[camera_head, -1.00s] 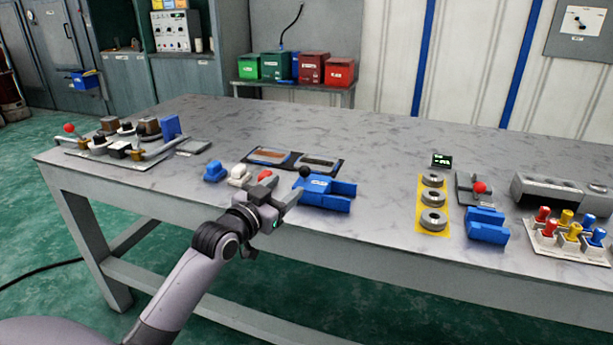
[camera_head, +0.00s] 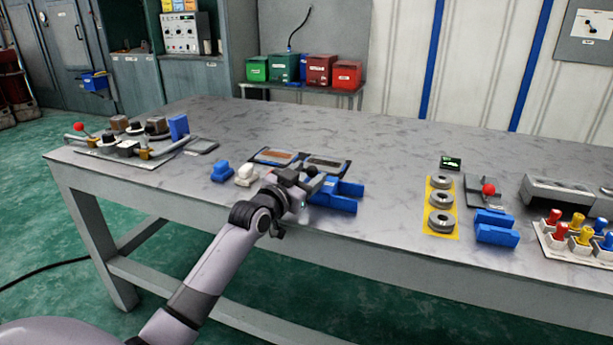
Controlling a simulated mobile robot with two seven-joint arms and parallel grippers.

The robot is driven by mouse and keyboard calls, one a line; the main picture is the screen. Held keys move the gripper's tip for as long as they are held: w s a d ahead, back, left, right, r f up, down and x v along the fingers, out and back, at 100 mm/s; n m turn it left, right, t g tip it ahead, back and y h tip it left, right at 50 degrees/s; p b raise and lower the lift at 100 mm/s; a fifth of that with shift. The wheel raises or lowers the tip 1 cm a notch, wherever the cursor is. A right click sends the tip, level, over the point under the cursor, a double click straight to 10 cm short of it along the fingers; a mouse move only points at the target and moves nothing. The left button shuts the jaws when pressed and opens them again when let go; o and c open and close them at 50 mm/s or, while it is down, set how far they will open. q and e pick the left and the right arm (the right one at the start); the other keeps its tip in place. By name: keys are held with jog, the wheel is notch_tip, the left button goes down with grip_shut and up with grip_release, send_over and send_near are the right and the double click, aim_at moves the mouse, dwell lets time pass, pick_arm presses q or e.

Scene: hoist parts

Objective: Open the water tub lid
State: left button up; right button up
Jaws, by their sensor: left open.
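My left gripper (camera_head: 298,181) is open over the front part of the table, beside a black ball knob (camera_head: 311,171) and a blue block-shaped part (camera_head: 338,197). Whether it touches the knob cannot be told. Behind it lie two flat, dark-framed rectangular pieces, one with a brown top (camera_head: 277,156) and one with a dark grey top (camera_head: 325,167). No tub or lid is readably marked as the water one, so I cannot tell which it is. My right gripper is not in view.
A blue piece (camera_head: 221,172) and a white piece (camera_head: 246,176) sit left of the gripper. A yellow plate (camera_head: 429,229) with grey rings and another blue block (camera_head: 495,228) stand to the right. Green and red bins (camera_head: 320,71) stand behind. The table's middle back is clear.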

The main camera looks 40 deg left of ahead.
aim_at(336, 181)
pick_arm(q)
grip_shut()
jog(key=d+p, duration=0.2)
jog(key=d, duration=0.1)
jog(key=w+d+p, duration=0.1)
jog(key=d, duration=0.2)
jog(key=shift+w+d+r+p, duration=0.1)
jog(key=shift+w+p, duration=0.1)
jog(key=shift+p, duration=0.2)
jog(key=shift+w+d, duration=0.1)
jog(key=shift+d, duration=0.25)
grip_release()
jog(key=s, duration=0.5)
jog(key=shift+s+p, duration=0.3)
jog(key=shift+p, duration=0.05)
jog(key=shift+s+d, duration=0.1)
jog(key=shift+s, duration=0.7)
